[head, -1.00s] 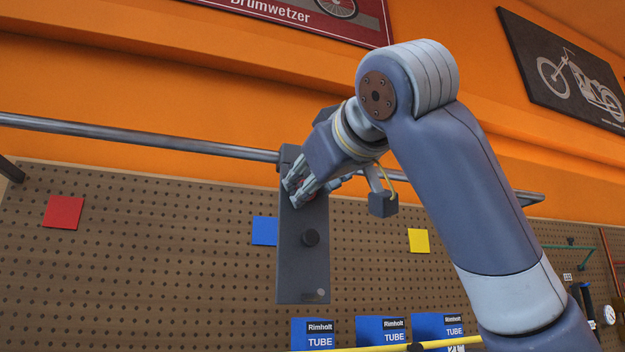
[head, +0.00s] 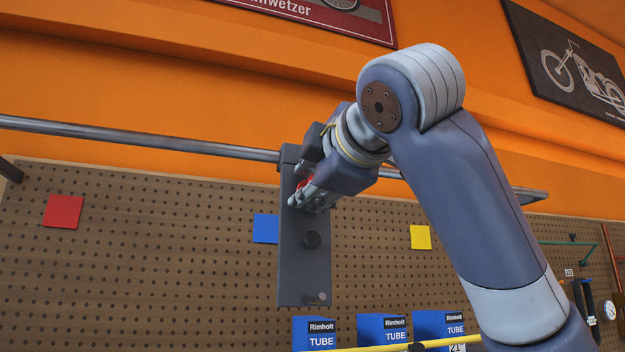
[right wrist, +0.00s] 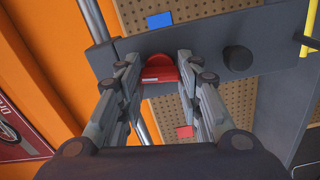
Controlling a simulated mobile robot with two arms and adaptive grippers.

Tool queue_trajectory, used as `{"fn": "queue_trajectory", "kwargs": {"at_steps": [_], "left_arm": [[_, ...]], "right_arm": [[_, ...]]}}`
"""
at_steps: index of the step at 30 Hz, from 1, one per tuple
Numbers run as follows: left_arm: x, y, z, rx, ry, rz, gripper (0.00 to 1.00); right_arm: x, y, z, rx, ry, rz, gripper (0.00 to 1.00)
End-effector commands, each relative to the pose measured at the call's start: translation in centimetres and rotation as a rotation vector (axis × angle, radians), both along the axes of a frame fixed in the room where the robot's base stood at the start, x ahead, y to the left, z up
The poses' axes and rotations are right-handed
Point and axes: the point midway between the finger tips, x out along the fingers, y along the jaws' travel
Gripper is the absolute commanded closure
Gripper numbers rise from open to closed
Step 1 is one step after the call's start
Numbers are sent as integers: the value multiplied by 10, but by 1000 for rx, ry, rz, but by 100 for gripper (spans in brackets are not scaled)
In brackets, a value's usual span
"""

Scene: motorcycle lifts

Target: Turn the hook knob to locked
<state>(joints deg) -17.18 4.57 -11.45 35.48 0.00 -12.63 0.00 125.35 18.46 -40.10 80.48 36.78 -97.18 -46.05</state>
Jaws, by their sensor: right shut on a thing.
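A dark grey hook plate (head: 303,275) hangs from the metal rail in the head view. Near its top sits the red knob (head: 304,183), partly hidden by my fingers. My right gripper (head: 303,188) is at the plate, shut on this knob. In the right wrist view the red knob (right wrist: 158,69), with a pale bar on its front, lies between the fingertips (right wrist: 157,64). Small gaps seem to show beside it there, and exact contact is hard to see. My left gripper is not in view.
A black round knob (head: 311,240) sticks out lower on the plate. The metal rail (head: 140,140) crosses above a pegboard (head: 130,270) with red, blue and yellow squares. Blue tube boxes (head: 381,330) stand below. Free space lies left of the plate.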

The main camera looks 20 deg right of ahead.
Motion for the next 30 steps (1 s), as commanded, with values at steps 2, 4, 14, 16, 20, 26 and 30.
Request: {"fn": "queue_trajectory", "kwargs": {"at_steps": [2, 4, 14, 16, 20, 26, 30], "left_arm": [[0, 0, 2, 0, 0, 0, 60], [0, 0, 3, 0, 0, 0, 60], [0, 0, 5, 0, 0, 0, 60], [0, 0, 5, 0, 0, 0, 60], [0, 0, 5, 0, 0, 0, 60], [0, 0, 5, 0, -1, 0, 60], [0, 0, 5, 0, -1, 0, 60]], "right_arm": [[0, 1, 0, -48, 0, 2, 91], [0, 1, 0, -85, -1, 2, 91], [0, 1, -2, -181, -4, 2, 91], [0, 1, -2, -187, -4, 2, 91], [0, 1, -2, -192, -4, 2, 91], [0, 1, -3, -192, -3, 3, 91], [0, 1, -3, -191, -2, 2, 51]]}}
